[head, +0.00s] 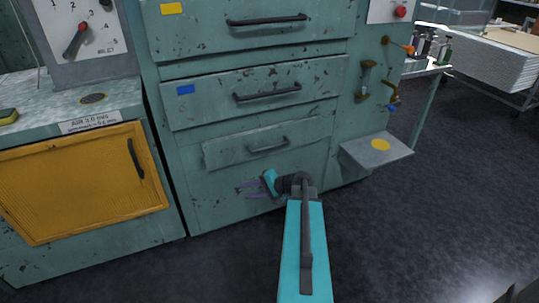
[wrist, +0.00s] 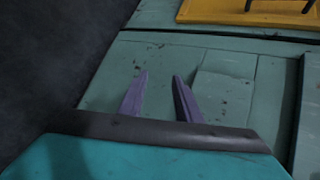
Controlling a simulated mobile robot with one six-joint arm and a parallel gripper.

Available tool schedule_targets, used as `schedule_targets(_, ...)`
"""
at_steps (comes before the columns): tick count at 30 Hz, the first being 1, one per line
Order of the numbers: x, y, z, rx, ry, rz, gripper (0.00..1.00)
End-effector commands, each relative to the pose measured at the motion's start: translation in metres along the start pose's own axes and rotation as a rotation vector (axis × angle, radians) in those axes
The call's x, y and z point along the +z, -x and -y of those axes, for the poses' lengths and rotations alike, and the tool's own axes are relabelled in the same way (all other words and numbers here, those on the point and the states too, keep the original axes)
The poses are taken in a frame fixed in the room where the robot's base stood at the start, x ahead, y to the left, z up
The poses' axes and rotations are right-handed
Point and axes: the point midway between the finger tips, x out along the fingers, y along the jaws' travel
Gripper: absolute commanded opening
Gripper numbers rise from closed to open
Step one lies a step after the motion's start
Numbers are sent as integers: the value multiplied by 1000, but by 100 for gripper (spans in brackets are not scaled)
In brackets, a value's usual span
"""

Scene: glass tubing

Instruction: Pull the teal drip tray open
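The teal drip tray appears to be the low, narrow panel (head: 236,149) near the bottom of the teal cabinet, with a dark bar handle (head: 268,146). It looks shut or nearly so. In the wrist view, a raised teal panel (wrist: 222,82) right of the fingers seems to be part of its front; no handle shows there. My gripper (head: 244,189) is below the handle and slightly left, in front of the plain lower cabinet face. In the wrist view, its two purple fingers (wrist: 159,78) are apart with nothing between them. The gripper is open and apart from the handle.
Two larger drawers with handles, one with a blue tag (head: 186,89) and one with a yellow tag (head: 171,8), are above. A yellow door (head: 80,180) is at left. A ledge with a yellow disc (head: 380,145) sticks out at right. Dark floor (head: 430,220) is clear at right.

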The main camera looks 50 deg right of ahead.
Motion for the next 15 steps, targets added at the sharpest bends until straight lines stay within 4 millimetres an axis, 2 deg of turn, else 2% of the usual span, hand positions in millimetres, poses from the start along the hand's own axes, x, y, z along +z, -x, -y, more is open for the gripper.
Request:
schedule_targets(1, -22, 13, 0, -40, -13, -39, 31)
schedule_targets(6, -76, 67, 16, -174, -50, -152, 31)
schedule_targets(12, -124, 133, 29, -308, -75, -266, 31)
schedule_targets(15, -138, 156, 34, -351, -81, -301, 31)
